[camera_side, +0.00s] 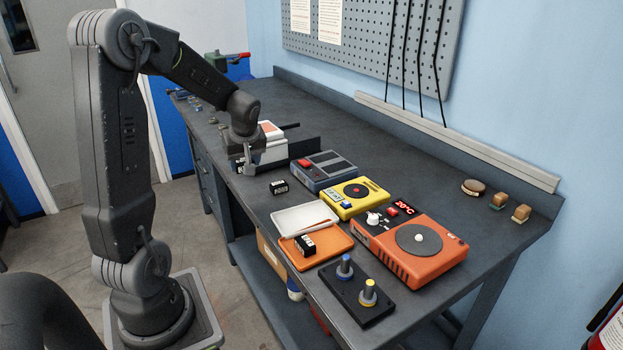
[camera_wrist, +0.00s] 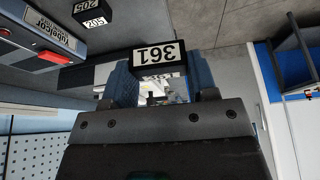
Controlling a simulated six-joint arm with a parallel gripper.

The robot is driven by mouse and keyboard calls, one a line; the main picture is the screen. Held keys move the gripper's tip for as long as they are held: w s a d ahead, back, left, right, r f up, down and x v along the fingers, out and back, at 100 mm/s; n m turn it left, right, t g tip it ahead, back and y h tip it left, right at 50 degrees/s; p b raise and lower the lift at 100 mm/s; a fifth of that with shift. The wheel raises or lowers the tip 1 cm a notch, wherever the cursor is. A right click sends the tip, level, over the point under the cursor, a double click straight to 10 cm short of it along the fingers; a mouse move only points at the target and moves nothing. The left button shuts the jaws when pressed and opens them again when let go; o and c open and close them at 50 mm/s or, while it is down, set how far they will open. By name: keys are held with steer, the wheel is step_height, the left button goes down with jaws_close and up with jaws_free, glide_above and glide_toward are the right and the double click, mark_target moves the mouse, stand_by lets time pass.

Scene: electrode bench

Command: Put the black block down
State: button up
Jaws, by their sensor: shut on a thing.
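My gripper (camera_side: 243,166) is low over the far part of the bench, near its front edge. In the side view that block is mostly hidden by the gripper. I cannot tell whether it touches the bench top. A second black block (camera_side: 279,187) with a white label stands on the bench to the right of my gripper; it reads 205 in the wrist view (camera_wrist: 90,13). A third black block (camera_side: 305,245) lies in the orange tray.
A white device with an orange top (camera_side: 266,146) stands close behind my gripper. A grey device (camera_side: 323,170), a yellow device (camera_side: 355,198) and an orange hotplate (camera_side: 410,250) line the bench. A white tray (camera_side: 303,216) adjoins the orange tray (camera_side: 335,240). Bench is clear around the second block.

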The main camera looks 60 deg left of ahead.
steer(key=w+d+r+m+t, duration=0.15)
steer(key=w+m, duration=0.25)
steer(key=w, duration=0.5)
steer(key=m+t+h, duration=0.1)
steer(key=m, duration=0.3)
glide_above(357, 188)
steer(key=s, duration=0.1)
steer(key=f, duration=0.4)
steer(key=shift+s+d, duration=0.2)
steer(key=shift+d, duration=0.15)
steer(key=shift+w+d+f, duration=0.15)
steer(key=shift+f, duration=2.05)
steer(key=shift+f, duration=0.15)
steer(key=o, duration=1.1)
steer(key=shift+c, duration=0.2)
